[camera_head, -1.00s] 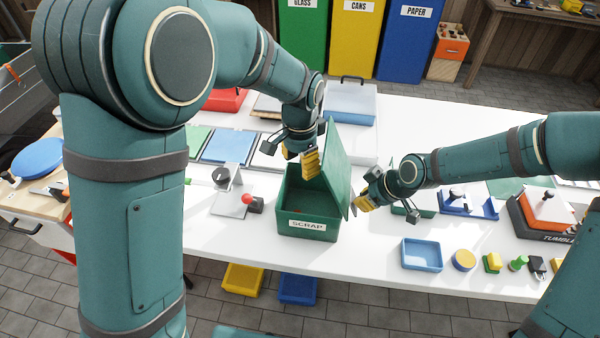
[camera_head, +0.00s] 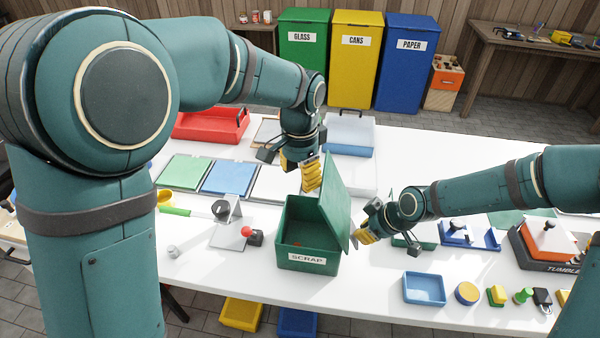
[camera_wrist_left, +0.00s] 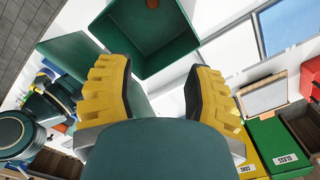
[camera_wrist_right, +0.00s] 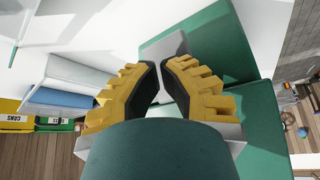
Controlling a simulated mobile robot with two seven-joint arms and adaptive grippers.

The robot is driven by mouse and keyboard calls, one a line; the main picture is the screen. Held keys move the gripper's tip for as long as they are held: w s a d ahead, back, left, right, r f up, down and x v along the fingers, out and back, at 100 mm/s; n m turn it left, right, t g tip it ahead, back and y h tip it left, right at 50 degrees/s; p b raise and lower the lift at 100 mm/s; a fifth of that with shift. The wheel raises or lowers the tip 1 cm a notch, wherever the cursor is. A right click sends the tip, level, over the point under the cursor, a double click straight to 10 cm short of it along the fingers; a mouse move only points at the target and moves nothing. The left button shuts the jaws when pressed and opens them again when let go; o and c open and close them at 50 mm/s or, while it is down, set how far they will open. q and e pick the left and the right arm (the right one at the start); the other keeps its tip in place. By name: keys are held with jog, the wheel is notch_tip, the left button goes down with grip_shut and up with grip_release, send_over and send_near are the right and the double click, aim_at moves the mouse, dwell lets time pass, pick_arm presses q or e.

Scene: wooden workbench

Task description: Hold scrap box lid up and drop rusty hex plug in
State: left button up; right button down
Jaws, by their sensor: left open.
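The green scrap box (camera_head: 308,262) stands on the white bench with its lid (camera_head: 333,200) raised, tilted up at the box's right side. My left gripper (camera_head: 311,178) is open and empty above the box opening; its spread yellow fingers show in the left wrist view (camera_wrist_left: 160,85). A small rusty-brown piece, apparently the hex plug (camera_wrist_left: 152,4), lies inside the box, cut off by the left wrist view's top edge. My right gripper (camera_head: 360,238) is at the lid's outer side, close to it. Its fingertips nearly meet in the right wrist view (camera_wrist_right: 163,70); exact contact with the lid is unclear.
Right of the box are a blue tray (camera_head: 424,289), a yellow round piece (camera_head: 466,293) and several small parts. A stand with a red-knobbed piece (camera_head: 252,235) is left of the box. Flat coloured trays and a red case (camera_head: 212,124) lie behind. Bench front-left is mostly clear.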

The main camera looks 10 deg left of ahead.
notch_tip(320, 180, up, 7)
jog(key=p, duration=0.5)
dwell(0.4)
jog(key=shift+r, duration=0.1)
